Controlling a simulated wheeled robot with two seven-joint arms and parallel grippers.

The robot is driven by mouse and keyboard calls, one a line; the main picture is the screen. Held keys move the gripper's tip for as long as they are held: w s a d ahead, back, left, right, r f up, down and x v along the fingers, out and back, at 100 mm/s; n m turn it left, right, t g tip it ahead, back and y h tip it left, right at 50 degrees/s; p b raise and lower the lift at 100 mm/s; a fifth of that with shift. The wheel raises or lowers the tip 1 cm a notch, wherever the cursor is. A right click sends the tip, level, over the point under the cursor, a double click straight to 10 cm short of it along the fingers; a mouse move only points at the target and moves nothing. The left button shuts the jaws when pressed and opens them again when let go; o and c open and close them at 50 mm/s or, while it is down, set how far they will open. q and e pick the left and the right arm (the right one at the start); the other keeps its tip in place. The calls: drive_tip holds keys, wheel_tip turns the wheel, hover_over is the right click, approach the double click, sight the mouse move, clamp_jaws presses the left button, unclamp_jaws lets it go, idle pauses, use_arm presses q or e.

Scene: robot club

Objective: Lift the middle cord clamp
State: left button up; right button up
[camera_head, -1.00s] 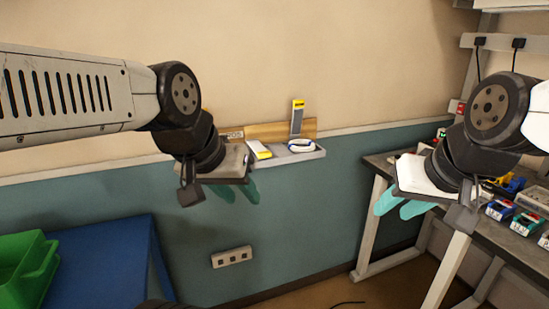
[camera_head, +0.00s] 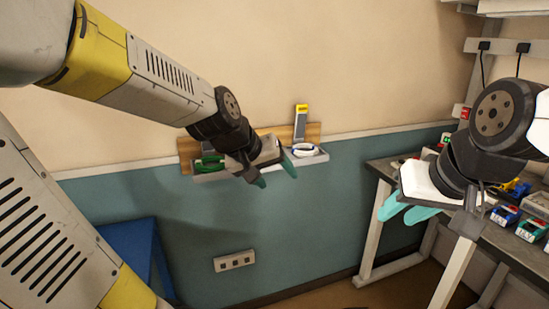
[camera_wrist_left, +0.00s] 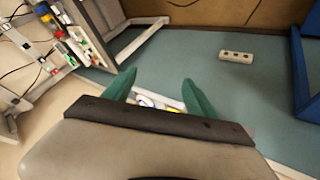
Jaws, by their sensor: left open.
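A wall shelf (camera_head: 207,178) with a wooden back holds the small items. A green looped item (camera_head: 210,161) lies at its left and a white ring-shaped item (camera_head: 306,150) at its right. The middle of the shelf is hidden behind my left gripper (camera_head: 274,174), which is open and in front of it, fingers pointing down and right. In the left wrist view, a white ring (camera_wrist_left: 146,101) and a bit of yellow (camera_wrist_left: 172,109) show between the fingers, apart from them. I cannot tell which item is the middle cord clamp. My right gripper (camera_head: 405,210) looks open and empty.
An upright grey piece with a yellow top (camera_head: 301,120) stands on the shelf. A workbench (camera_head: 380,170) with coloured boxes is at the right, a blue table (camera_head: 130,248) at the left. A wall socket (camera_head: 234,261) is below the shelf.

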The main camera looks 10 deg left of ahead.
use_arm(q)
drive_tip(key=w+a+f+n+t+y, duration=0.1)
drive_tip(key=w+f+n+y, duration=0.15)
drive_tip(key=w+f, duration=0.5)
drive_tip(key=w+a+f+n+t+y, duration=0.2)
drive_tip(key=w+f+y, duration=0.25)
drive_tip(key=w, duration=0.55)
drive_tip(key=w+a+r+t+y, duration=0.1)
drive_tip(key=w+a+y, duration=0.1)
drive_tip(key=w, duration=0.2)
drive_tip(key=w+a+r+t+y, duration=0.1)
drive_tip(key=w+a+t+y, duration=0.1)
drive_tip(key=w, duration=0.2)
drive_tip(key=w+a+t+y, duration=0.2)
drive_tip(key=w, duration=0.3)
drive_tip(key=shift+w+r, duration=0.1)
drive_tip(key=shift+r, duration=0.3)
clamp_jaws()
